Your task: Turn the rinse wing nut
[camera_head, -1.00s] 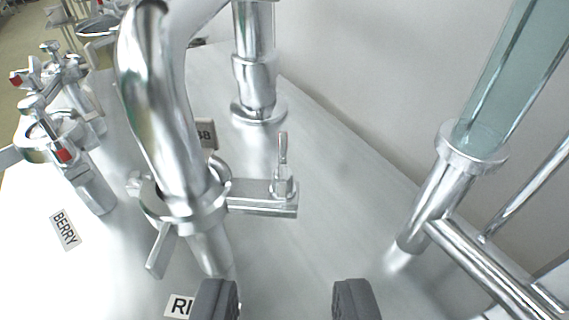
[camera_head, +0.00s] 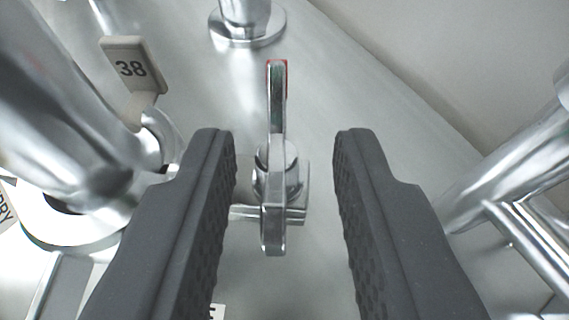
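The wing nut (camera_head: 272,222) is a shiny metal piece with two long wings and a red edge on its far wing. It sits on the end of a clamp arm (camera_head: 242,213) beside the big bent pipe (camera_head: 60,110). My gripper (camera_head: 284,145) is open, its two dark ridged fingers on either side of the wing nut with a gap on both sides. Neither finger touches it in this view. The rinse label is mostly hidden, with only a white scrap (camera_head: 217,312) showing by the left finger.
A grey tag marked 38 (camera_head: 131,69) stands behind the pipe. A pipe flange (camera_head: 247,27) is at the back. A metal pipe frame (camera_head: 515,165) stands at the right. The bare metal top (camera_head: 350,80) is clear behind the wing nut.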

